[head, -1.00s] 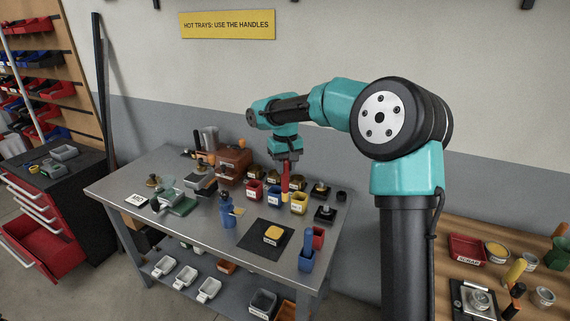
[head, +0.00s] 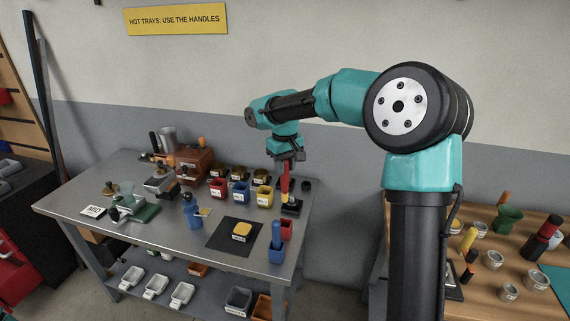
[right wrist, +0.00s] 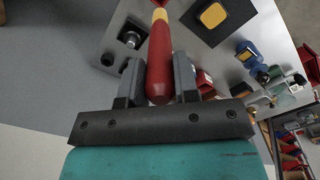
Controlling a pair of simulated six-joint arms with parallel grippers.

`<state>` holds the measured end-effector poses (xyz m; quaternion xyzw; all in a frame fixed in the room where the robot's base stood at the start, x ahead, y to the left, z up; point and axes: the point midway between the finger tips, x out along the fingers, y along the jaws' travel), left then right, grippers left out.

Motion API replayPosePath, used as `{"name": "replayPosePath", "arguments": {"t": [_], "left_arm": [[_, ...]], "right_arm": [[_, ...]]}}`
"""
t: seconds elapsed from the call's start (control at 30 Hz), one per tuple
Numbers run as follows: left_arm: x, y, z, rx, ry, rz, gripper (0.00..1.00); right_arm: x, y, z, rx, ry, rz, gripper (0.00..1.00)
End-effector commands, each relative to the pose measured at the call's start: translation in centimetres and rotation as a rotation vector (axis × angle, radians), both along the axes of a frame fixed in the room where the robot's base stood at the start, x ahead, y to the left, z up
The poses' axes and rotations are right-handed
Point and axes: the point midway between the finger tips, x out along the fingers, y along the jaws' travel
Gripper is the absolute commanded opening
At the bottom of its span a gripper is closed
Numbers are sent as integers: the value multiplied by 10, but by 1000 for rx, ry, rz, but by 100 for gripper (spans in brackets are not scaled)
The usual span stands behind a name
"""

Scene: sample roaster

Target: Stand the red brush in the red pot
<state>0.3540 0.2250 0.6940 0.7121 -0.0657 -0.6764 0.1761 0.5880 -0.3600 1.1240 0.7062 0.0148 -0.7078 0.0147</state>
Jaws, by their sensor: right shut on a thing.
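The red brush (head: 285,178) is held upright in my right gripper (head: 286,158), bristle end down, above the right rear part of the steel table. In the right wrist view the two fingers (right wrist: 159,82) close on its red handle (right wrist: 160,60), and its yellow collar (right wrist: 160,15) shows at the top edge. The red pot (head: 287,228) stands at the table's right edge, partly hidden by a blue pot with a blue brush in it. The brush is apart from the red pot, farther back. My left gripper is not in view.
The blue pot (head: 277,255) stands just in front of the red pot. Red, blue and yellow bins (head: 263,196) stand left of the brush. A black mat (head: 222,243) with a yellow block lies left of the pots.

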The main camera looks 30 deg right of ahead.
Motion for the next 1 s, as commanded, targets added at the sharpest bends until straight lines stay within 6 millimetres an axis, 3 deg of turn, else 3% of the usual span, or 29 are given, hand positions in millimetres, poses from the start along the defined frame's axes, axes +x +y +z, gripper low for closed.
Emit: {"name": "replayPosePath", "arguments": {"t": [0.5,1.0], "left_arm": [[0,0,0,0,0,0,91],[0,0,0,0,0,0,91]], "right_arm": [[0,0,-48,0,0,0,5],[0,0,-55,0,-1,0,5]]}}
